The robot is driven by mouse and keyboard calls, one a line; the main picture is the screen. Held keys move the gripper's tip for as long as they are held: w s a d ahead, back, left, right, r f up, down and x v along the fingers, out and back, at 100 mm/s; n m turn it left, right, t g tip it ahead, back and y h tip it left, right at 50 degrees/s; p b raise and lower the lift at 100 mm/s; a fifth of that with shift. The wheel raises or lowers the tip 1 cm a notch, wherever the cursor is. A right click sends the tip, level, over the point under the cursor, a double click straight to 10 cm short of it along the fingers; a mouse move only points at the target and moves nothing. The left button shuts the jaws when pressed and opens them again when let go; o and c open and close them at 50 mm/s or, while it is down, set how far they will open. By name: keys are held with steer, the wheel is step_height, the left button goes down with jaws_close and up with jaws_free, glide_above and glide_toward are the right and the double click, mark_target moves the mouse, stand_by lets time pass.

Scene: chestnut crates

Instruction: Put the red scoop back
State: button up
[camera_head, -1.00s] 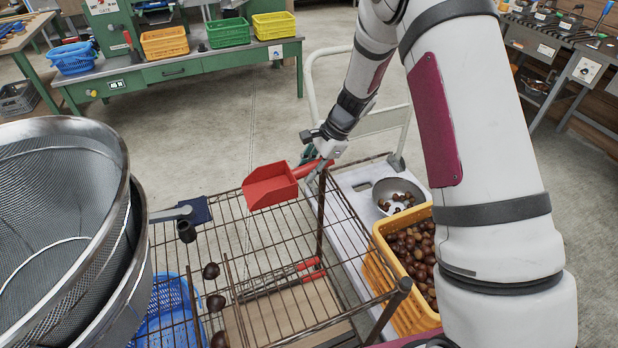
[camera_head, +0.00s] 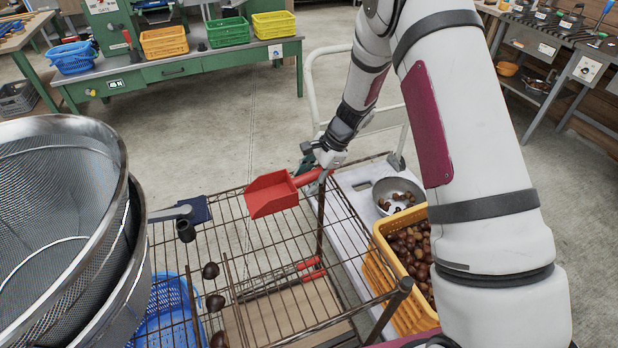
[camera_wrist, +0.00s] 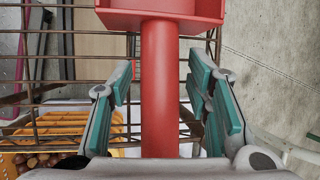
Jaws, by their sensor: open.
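The red scoop (camera_head: 272,196) lies on or just over the top wire shelf of the brown rack (camera_head: 236,228), near its far right corner. Its handle points right, toward my gripper (camera_head: 322,172). In the wrist view the red handle (camera_wrist: 160,90) runs between the teal finger pads of my gripper (camera_wrist: 160,84). The pads stand apart, with gaps on both sides of the handle. The scoop's pan is cut off at the top of that view. Contact under the scoop is hard to see.
Large steel sieves (camera_head: 128,275) stand at the left. A dark blue scraper-like tool (camera_head: 196,210) lies on the rack. A white trolley (camera_head: 352,180) carries a steel bowl (camera_head: 376,190) and a yellow crate (camera_head: 385,262) of chestnuts beside the rack. Shelf space shows in front of the scoop.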

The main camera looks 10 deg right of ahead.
steer(key=shift+r, duration=0.1)
steer(key=p+v, duration=0.1)
steer(key=v, duration=1.1)
steer(key=shift+r, duration=0.2)
steer(key=s+a+r+n+h, duration=0.15)
steer(key=s+r+n, duration=0.55)
steer(key=s+r, duration=0.9)
steer(key=s+d+r+n+h, duration=0.1)
steer(key=s+n, duration=0.3)
steer(key=s, duration=0.6)
steer(key=s+d+r+n+t+h, duration=0.1)
steer(key=s+n, duration=0.3)
steer(key=s, duration=0.7)
steer(key=shift+s+d+r+t+h, duration=0.2)
steer(key=shift+d+r+t+h, duration=0.1)
steer(key=shift+d+r+h, duration=0.5)
steer(key=shift+f, duration=0.1)
step_height(320, 180, up, 8)
steer(key=t+p, duration=0.1)
steer(key=p, duration=0.6)
steer(key=shift+t, duration=0.3)
